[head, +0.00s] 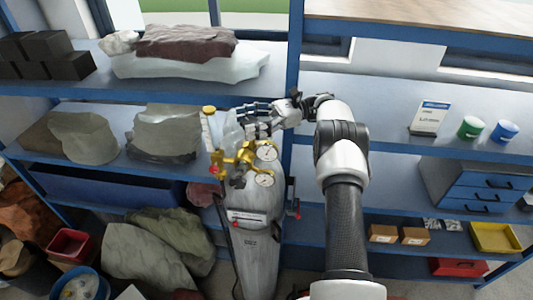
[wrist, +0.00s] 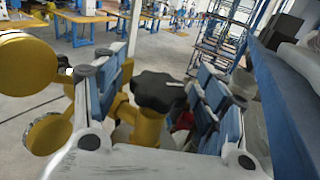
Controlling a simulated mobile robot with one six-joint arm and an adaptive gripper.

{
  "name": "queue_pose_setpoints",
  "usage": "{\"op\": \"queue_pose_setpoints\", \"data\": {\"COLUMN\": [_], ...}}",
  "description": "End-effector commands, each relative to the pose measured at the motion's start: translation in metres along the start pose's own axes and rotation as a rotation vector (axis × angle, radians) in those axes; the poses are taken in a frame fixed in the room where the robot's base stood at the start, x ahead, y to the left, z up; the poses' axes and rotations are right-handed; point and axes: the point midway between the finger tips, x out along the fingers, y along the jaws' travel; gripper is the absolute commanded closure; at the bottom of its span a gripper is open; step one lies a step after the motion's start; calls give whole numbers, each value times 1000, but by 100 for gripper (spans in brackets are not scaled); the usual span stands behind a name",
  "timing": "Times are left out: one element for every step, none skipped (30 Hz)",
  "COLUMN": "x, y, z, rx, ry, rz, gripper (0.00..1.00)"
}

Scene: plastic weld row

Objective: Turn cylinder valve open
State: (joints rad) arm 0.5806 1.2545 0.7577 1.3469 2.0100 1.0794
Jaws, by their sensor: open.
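A grey gas cylinder (head: 255,255) with a white label stands upright between the shelf bays in the head view. A brass regulator (head: 238,160) with two round gauges sits at its top. My gripper (head: 248,119) reaches in from the right, just above the regulator, with its fingers pointing left. In the wrist view a black lobed valve knob (wrist: 158,91) on a brass body (wrist: 143,124) lies between the spread fingers of my gripper (wrist: 163,78). Both fingers look apart from the knob. I cannot make out the knob in the head view.
Blue shelving (head: 410,145) with an upright post (head: 294,60) stands close around the cylinder. Yellow gauge backs (wrist: 28,62) crowd the left finger in the wrist view. A blue shelf edge (wrist: 285,110) runs along the right.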

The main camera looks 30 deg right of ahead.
Motion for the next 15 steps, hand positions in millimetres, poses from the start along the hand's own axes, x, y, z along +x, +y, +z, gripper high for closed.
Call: {"op": "queue_pose_setpoints", "data": {"x": [0, 0, 0, 0, 0, 0, 0, 0, 0, 0, 0, 0, 0, 0, 0], "y": [0, 0, 0, 0, 0, 0, 0, 0, 0, 0, 0, 0, 0, 1, 1], "z": [0, 0, -1, -1, -1, -2, -2, -3, -4, -5, -5, -5, -5, -5, -6], "rx": [0, 0, 0, 0, -1, 0, -1, -1, -2, -2, -2, -2, -2, -1, 0], "ry": [0, 0, 0, 0, 0, 0, 0, 0, 1, 0, 0, 0, 0, 0, 1], "rz": [-1, -3, -6, -10, -14, -21, -28, -36, -49, -59, -69, -85, -96, -108, -124], "gripper": [34, 34, 34, 34, 34, 34, 34, 34, 34, 34, 34, 34, 34, 34, 34]}}
